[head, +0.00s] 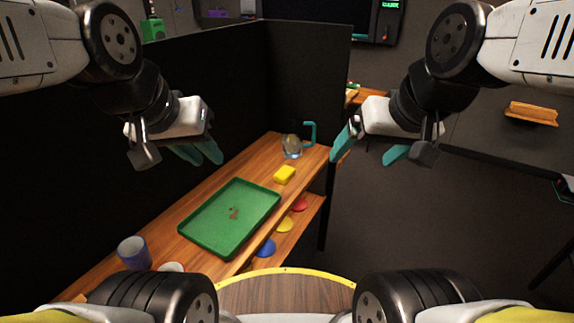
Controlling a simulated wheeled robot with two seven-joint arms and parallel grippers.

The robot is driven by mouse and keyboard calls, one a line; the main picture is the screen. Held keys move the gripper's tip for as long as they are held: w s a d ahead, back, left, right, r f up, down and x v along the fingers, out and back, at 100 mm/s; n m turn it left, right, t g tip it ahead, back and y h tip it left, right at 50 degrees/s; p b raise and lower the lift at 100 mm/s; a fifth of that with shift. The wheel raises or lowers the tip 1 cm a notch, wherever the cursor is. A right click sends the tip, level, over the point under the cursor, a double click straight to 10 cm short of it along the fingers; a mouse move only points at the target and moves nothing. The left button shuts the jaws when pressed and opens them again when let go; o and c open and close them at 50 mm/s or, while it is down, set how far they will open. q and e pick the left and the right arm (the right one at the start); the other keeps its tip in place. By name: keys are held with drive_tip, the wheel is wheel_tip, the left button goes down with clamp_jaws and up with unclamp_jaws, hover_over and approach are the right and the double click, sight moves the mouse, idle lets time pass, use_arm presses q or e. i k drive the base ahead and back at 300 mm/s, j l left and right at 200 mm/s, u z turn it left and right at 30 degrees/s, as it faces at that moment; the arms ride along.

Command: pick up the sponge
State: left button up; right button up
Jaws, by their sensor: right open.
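The yellow sponge (284,174) lies on the wooden tabletop, just beyond the far right corner of the green tray (181,238). It is apart from both of my grippers. My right gripper (371,150) is open with nothing between its teal fingers, up and to the right of the sponge. My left gripper (208,158) hangs above and left of the sponge, over the far side of the table. Its two teal fingers show close together from the side, so its opening is unclear. I see nothing held in it.
A glass globe-like object (292,146) and a teal bracket (310,132) stand behind the sponge. A blue-purple cup (134,252) is at the near left. Dark panels (225,75) wall the table's back. Coloured discs (266,248) sit on a lower shelf.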

sight(285, 175)
drive_tip(key=i+l, duration=0.15)
drive_tip(key=l, duration=0.15)
drive_tip(key=i+l+u, duration=0.15)
drive_tip(key=i+l, duration=0.2)
drive_tip(key=l, duration=0.3)
drive_tip(key=i+l+u, duration=0.1)
drive_tip(key=l, duration=0.2)
